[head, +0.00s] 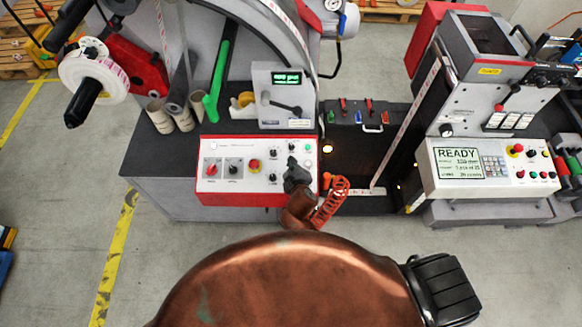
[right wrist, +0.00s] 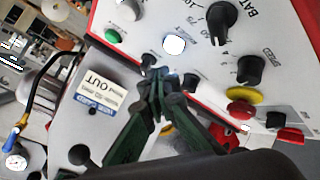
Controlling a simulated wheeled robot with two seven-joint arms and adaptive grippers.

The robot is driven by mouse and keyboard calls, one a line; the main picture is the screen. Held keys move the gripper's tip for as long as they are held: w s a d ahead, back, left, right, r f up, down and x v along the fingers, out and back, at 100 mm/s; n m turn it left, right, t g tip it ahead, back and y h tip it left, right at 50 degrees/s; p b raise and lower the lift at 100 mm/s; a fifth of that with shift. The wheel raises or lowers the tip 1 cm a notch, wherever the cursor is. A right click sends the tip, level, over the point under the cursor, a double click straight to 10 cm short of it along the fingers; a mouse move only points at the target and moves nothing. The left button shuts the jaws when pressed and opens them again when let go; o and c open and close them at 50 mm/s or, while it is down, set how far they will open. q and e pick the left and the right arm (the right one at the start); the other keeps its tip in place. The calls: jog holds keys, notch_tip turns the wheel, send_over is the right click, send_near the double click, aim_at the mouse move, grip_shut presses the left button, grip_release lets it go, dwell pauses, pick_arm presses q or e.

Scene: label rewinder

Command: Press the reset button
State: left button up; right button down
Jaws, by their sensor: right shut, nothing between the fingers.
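A white control panel (head: 216,151) with a red edge carries knobs, buttons and a red-and-yellow stop button (head: 254,166). My right gripper (head: 292,163) is over the panel's right part, shut and empty, and hides some controls. In the right wrist view its fingertips (right wrist: 157,74) are close together near small black controls; whether they touch cannot be told. A plain white round button (right wrist: 173,43) and a green button (right wrist: 113,36) lie beyond the tips. No reset label is readable, so I cannot tell which button is reset. My left gripper is not in view.
A grey box with a green display (head: 287,78) stands behind the panel. A second console reading READY (head: 458,162) is at the right. Cardboard cores (head: 159,117) stand at the left.

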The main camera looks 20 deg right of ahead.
jog(key=shift+w+f+b, duration=0.25)
jog(key=shift+f+b, duration=0.05)
jog(key=shift+f, duration=0.35)
jog(key=shift+f, duration=0.15)
dwell(0.9)
jog(key=shift+d+f, duration=0.1)
jog(key=shift+f, duration=0.2)
jog(key=shift+w+f+b, duration=0.15)
jog(key=shift+f+b, duration=0.25)
jog(key=shift+b, duration=0.05)
dwell(0.6)
jog(key=shift+r, duration=0.1)
jog(key=shift+s+r+p, duration=0.2)
jog(key=shift+r+p, duration=0.5)
jog(key=shift+p, duration=0.2)
jog(key=r+p, duration=0.2)
jog(key=s+r+p, duration=0.1)
jog(key=r+p, duration=0.1)
jog(key=p, duration=0.1)
jog(key=shift+s+a+r, duration=0.15)
jog(key=shift+a+r, duration=0.05)
jog(key=shift+r, duration=0.2)
